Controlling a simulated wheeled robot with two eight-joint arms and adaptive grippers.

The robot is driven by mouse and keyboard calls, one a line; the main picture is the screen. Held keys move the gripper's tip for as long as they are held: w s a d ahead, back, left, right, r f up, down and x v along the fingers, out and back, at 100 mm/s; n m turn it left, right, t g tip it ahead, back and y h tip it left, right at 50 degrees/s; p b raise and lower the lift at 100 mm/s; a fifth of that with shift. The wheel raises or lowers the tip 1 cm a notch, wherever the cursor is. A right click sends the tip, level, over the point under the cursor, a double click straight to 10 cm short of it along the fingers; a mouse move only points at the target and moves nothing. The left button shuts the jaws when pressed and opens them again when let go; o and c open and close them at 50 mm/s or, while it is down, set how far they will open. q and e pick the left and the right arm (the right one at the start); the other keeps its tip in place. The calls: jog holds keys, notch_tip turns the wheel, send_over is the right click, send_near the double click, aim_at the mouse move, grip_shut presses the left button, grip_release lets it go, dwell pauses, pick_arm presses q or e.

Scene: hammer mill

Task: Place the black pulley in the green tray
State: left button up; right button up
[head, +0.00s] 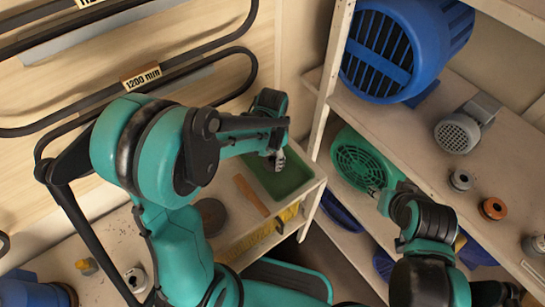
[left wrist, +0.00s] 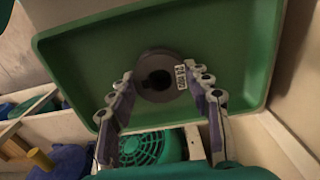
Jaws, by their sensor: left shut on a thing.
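The green tray (head: 288,183) stands at the end of the wooden bench in the head view. In the left wrist view the tray (left wrist: 95,75) fills much of the picture. My left gripper (head: 277,160) is over the tray. In the left wrist view, the left gripper's fingers (left wrist: 158,88) are on both sides of the black pulley (left wrist: 152,57) and hold it. The pulley has a dark centre hole and a small white label. I cannot tell if it touches the tray floor. My right arm is at the lower right; I see no right gripper fingers.
A dark round disc (head: 211,215) and a brown bar (head: 251,195) lie beside the tray on the bench. The shelf at right holds a big blue motor (head: 405,45), a green motor (head: 362,160), a grey motor (head: 458,132) and small pulleys. A shelf post (head: 328,85) stands close to the tray.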

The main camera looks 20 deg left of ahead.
pick_arm(q)
jog(key=o, duration=1.3)
jog(key=shift+f, duration=0.1)
jog(key=shift+r+p, duration=0.3)
notch_tip(320, 180, up, 11)
jog(key=p, duration=0.4)
jog(key=shift+s+a+r+n+t, duration=0.7)
jog(key=shift+s+r+n+t, duration=0.45)
jog(key=shift+s, duration=0.65)
jog(key=shift+s+a+r+n+t, duration=0.7)
jog(key=shift+s+r+n+t, duration=0.25)
jog(key=shift+s+n+t, duration=0.6)
jog(key=shift+s+a+r+n+t, duration=0.7)
jog(key=shift+s+r+n+t, duration=0.3)
jog(key=shift+s, duration=1)
